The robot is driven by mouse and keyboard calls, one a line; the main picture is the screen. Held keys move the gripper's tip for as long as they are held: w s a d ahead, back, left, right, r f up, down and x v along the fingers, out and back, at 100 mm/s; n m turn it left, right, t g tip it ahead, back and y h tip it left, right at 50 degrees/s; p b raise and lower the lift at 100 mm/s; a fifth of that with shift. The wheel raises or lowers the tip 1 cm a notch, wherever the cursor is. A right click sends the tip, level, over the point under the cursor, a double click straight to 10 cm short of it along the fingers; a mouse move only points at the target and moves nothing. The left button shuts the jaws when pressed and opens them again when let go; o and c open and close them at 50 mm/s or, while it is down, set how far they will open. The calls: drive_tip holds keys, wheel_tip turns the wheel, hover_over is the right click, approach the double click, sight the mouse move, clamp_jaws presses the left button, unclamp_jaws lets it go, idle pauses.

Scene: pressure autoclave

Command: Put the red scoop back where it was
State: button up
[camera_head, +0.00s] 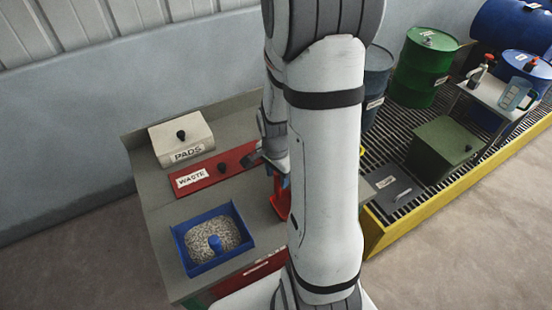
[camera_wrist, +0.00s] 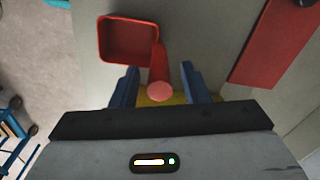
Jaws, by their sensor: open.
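The red scoop (camera_wrist: 128,40) shows in the wrist view with its square pan at upper left and its handle (camera_wrist: 158,70) running down between my fingers. My gripper (camera_wrist: 159,88) is open, with one blue finger on each side of the handle and gaps visible. A yellow patch (camera_wrist: 150,101) lies beneath the handle end; what it is I cannot tell. In the head view my arm hides most of the scoop (camera_head: 281,204) and most of my gripper. The scoop is at the right side of the grey bench (camera_head: 160,225).
A blue tray of granules (camera_head: 180,240) with a blue knob stands at the bench's front. Behind it are a red WASTE lid (camera_head: 215,174) and a PADS box (camera_head: 180,138). A yellow-edged grating (camera_head: 410,232) with a green box (camera_head: 445,143) and drums lies to the right.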

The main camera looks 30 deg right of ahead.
drive_tip(key=r, duration=1)
drive_tip(key=shift+s+a+r+b, duration=0.15)
drive_tip(key=shift+a+r+b, duration=0.05)
drive_tip(key=shift+a+b, duration=0.1)
drive_tip(key=s+a+r+n+t, duration=0.3)
drive_tip(key=s+a+r+n, duration=0.6)
drive_tip(key=n, duration=0.5)
drive_tip(key=shift+s+a+r+n, duration=0.15)
drive_tip(key=shift+s+r+n, duration=0.1)
drive_tip(key=shift+s+n, duration=0.05)
